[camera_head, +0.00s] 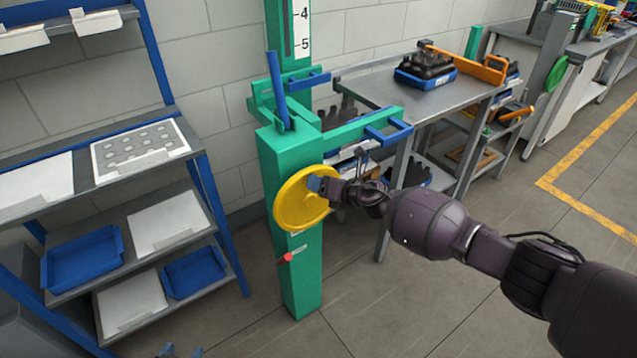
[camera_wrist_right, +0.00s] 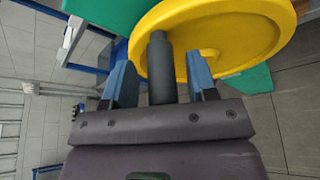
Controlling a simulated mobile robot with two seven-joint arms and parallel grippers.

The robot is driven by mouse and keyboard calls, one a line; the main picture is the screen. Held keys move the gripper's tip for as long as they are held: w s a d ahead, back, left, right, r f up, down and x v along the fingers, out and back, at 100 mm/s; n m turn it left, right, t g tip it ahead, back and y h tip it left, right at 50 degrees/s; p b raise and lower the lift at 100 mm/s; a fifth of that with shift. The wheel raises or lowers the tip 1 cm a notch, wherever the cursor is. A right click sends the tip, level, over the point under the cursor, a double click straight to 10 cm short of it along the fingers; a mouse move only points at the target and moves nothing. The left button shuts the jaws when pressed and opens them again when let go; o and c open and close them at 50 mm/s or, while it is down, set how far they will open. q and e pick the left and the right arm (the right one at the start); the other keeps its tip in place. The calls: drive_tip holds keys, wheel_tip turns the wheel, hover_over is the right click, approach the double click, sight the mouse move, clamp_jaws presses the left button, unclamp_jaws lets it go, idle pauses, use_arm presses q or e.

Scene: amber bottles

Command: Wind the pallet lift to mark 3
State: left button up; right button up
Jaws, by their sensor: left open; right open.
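The pallet lift is a green post (camera_head: 293,180) with a yellow handwheel (camera_head: 300,212) on its front. A white scale (camera_head: 302,22) shows marks 4 and 5; mark 3 is out of view. The green fork carriage (camera_head: 345,133) has blue-tipped arms. My right gripper (camera_head: 322,186) is at the wheel's upper right. In the right wrist view the dark grey crank handle (camera_wrist_right: 160,68) of the wheel stands between its open blue fingers (camera_wrist_right: 160,85), with visible gaps beside it. My left gripper (camera_head: 182,351) just shows its open blue fingertips at the bottom edge.
A red knob (camera_head: 287,257) sits on the post below the wheel. A blue-framed rack (camera_head: 150,205) with blue bins stands left. A grey table (camera_head: 385,90) with a blue tray of dark bottles (camera_head: 427,70) stands behind right. The floor at lower middle is clear.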

drive_tip(key=p+v, duration=0.3)
drive_tip(key=v, duration=0.6)
drive_tip(key=shift+s+d, duration=0.2)
drive_tip(key=shift+r, duration=0.1)
